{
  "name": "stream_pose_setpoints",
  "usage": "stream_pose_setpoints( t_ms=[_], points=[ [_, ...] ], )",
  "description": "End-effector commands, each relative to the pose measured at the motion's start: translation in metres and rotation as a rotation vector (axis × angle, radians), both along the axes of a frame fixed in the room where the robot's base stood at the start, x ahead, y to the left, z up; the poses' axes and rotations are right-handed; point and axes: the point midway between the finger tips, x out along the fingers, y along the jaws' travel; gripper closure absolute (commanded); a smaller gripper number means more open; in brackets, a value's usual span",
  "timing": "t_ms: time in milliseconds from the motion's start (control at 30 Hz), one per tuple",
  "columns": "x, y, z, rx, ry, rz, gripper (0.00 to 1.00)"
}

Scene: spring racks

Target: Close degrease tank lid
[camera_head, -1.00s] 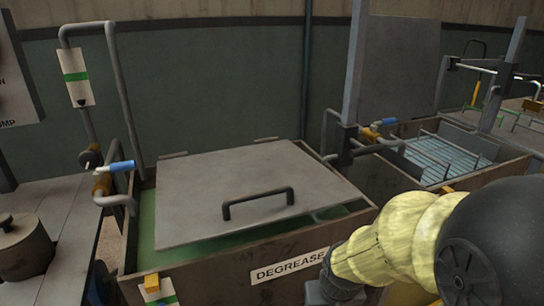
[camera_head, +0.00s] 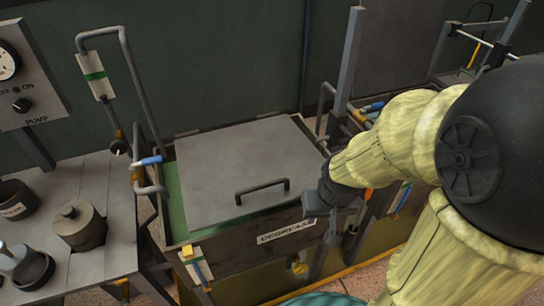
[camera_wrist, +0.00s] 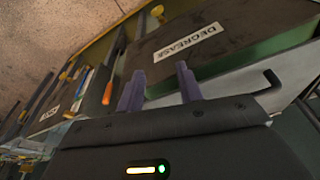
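The degrease tank (camera_head: 235,250) stands in the middle of the head view, with a label reading DEGREASE on its front. Its flat grey lid (camera_head: 245,160) lies over the top, with a dark bar handle (camera_head: 262,187) near the front edge. Green shows along the left and front of the lid; I cannot tell whether the lid is fully seated. My gripper (camera_head: 318,212) is by the tank's front right corner, right of the handle and apart from it. In the wrist view its two purple fingers (camera_wrist: 160,88) are spread with nothing between them, and the handle (camera_wrist: 268,80) is to their right.
A blue-handled valve and pipe (camera_head: 148,162) stand at the tank's left. A bench with dark pots (camera_head: 80,228) and a pump panel (camera_head: 28,85) are farther left. An upright post (camera_head: 346,70) stands behind my arm. Other tanks lie to the right, partly hidden.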

Motion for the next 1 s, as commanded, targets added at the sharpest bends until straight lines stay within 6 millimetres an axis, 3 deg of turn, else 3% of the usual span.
stream_pose_setpoints(
  t_ms=[33, 100, 500, 700, 1000],
  points=[
    [0.0, 0.0, 0.027, 0.001, 0.001, -0.004, 0.64],
    [0.001, 0.0, 0.044, 0.004, 0.003, -0.011, 0.64],
    [0.017, 0.0, 0.13, 0.065, 0.054, -0.175, 0.64],
    [0.043, 0.005, 0.159, 0.163, 0.14, -0.435, 0.64],
    [0.107, 0.025, 0.155, 0.388, 0.365, -1.001, 0.64]
  ],
)
